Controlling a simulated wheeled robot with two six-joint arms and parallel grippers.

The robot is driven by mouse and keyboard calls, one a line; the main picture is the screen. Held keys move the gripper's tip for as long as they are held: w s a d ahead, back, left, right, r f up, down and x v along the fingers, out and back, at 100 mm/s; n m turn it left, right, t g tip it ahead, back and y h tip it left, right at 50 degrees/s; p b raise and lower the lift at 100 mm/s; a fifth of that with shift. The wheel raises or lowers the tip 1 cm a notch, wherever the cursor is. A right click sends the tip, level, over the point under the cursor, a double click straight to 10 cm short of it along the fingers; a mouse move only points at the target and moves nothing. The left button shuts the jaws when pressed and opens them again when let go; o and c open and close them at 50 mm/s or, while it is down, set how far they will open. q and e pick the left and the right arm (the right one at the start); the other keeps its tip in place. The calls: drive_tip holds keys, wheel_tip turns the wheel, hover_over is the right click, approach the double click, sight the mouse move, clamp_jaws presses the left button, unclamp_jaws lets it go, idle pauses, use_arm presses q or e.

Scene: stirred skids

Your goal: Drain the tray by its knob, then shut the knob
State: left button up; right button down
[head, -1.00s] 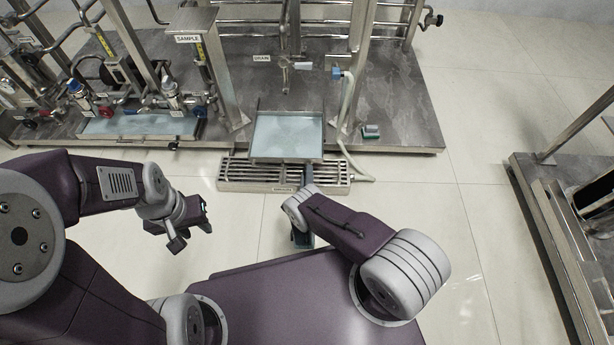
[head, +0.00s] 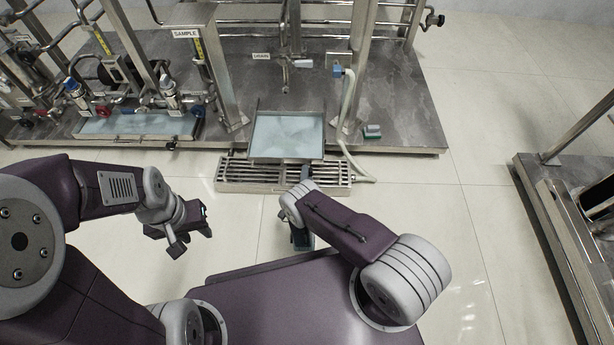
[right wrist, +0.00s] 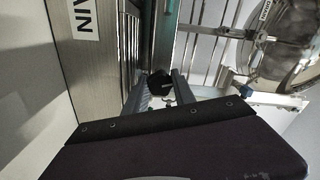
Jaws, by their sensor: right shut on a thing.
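The tray (head: 287,158) is a square metal pan holding pale blue liquid, below the tap at centre in the head view. A small dark knob (right wrist: 159,84) shows in the right wrist view. My right gripper (right wrist: 160,97) is shut on this knob, one finger on each side of it. In the head view, my right wrist hides most of the gripper and the knob, just in front of the tray. My left gripper (head: 191,236) hangs over the floor at left, empty, its fingers apart. The knob's turn position cannot be told.
A slatted floor drain (head: 240,178) lies below the tray, with a hose (head: 347,120) running to its right end. A second tray with liquid (head: 135,125) stands at left. A green-and-white block (head: 372,131) sits on the steel platform.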

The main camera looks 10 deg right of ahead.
drive_tip(key=shift+n, duration=0.3)
drive_tip(key=c, duration=1)
unclamp_jaws()
drive_tip(key=shift+c, duration=0.2)
